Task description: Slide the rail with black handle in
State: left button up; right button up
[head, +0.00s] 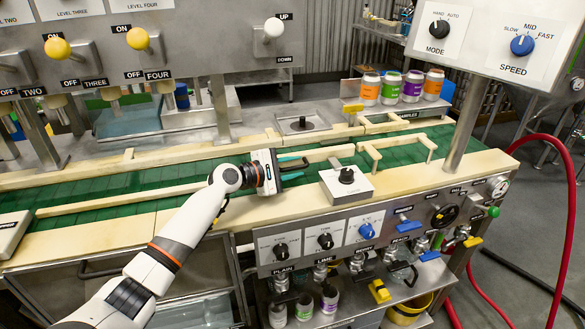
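A grey metal block with a black knob-like handle (346,176) sits on the near edge of the green conveyor, right of my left gripper. A pale rail (325,153) lies over the belt just behind it; I cannot tell whether the two are joined. Another black handle (303,124) stands on a steel plate behind the belt. My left gripper (298,167) is over the belt, pointing right, with its teal fingers apart and nothing seen between them. It is a short way left of the block. My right gripper is not in view.
A long pale rail (120,199) runs along the belt at left. A pale bracket-shaped rail (398,146) spans the belt at right. Several coloured cans (390,88) stand behind. A control panel (325,240) with knobs fronts the machine; a steel post (465,125) rises at right.

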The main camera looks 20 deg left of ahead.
pick_arm(q)
jog(key=shift+s+a, duration=0.25)
jog(key=b+v, duration=0.1)
jog(key=v, duration=1)
jog(key=shift+s+r, duration=0.15)
jog(key=shift+s, duration=0.05)
